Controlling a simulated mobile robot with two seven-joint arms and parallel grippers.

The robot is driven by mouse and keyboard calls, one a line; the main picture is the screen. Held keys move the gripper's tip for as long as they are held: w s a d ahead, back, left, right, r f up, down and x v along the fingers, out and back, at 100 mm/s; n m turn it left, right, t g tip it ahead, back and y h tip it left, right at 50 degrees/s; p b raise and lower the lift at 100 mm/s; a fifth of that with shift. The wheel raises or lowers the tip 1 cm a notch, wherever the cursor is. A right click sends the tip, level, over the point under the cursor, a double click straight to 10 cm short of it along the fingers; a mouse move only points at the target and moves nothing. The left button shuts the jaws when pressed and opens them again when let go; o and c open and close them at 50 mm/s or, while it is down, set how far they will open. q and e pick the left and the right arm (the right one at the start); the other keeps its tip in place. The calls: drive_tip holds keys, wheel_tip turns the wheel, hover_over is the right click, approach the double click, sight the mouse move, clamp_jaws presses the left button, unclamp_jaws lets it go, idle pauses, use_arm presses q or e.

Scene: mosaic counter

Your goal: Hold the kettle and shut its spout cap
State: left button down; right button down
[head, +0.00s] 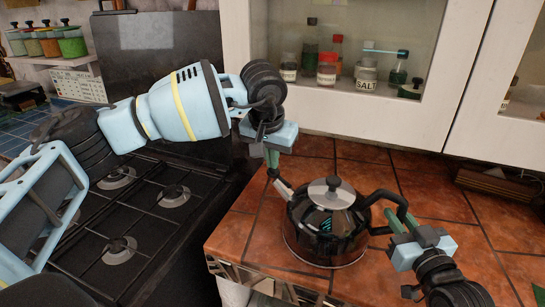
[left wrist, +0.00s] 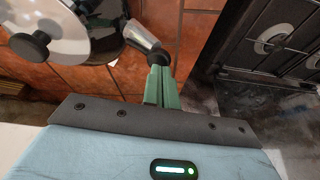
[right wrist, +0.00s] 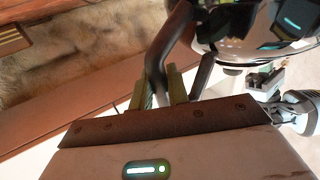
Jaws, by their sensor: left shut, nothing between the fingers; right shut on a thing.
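The dark, shiny kettle (head: 325,225) stands upright on the tiled counter, its lid knob up and its spout (head: 284,190) pointing left. My right gripper (head: 397,224) is shut on the kettle's black handle (head: 382,197); the handle also shows between its fingers in the right wrist view (right wrist: 167,48). My left gripper (head: 271,158) is shut and empty, with its green fingertips right at the spout's tip. The dark spout cap (left wrist: 158,58) lies against those fingertips in the left wrist view. I cannot tell whether the cap is fully closed or whether the fingers touch it.
A black gas hob (head: 120,235) lies left of the counter (head: 450,205). A white cabinet (head: 345,115) with jars behind its glass stands behind the kettle. A small wooden item (head: 500,183) sits at the back right. The counter right of the kettle is mostly clear.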

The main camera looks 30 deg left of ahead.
use_arm(q)
drive_tip(key=shift+a+f+h, duration=0.15)
drive_tip(key=shift+a+h, duration=0.3)
drive_tip(key=shift+h, duration=0.55)
drive_tip(key=a+f+h, duration=0.1)
drive_tip(key=h, duration=0.1)
drive_tip(key=a+f+n+h, duration=0.1)
drive_tip(key=h, duration=0.2)
drive_tip(key=shift+a+f, duration=0.3)
drive_tip(key=shift+f, duration=0.1)
drive_tip(key=shift+d, duration=0.1)
drive_tip(key=shift+d+r, duration=0.2)
drive_tip(key=shift+d, duration=0.55)
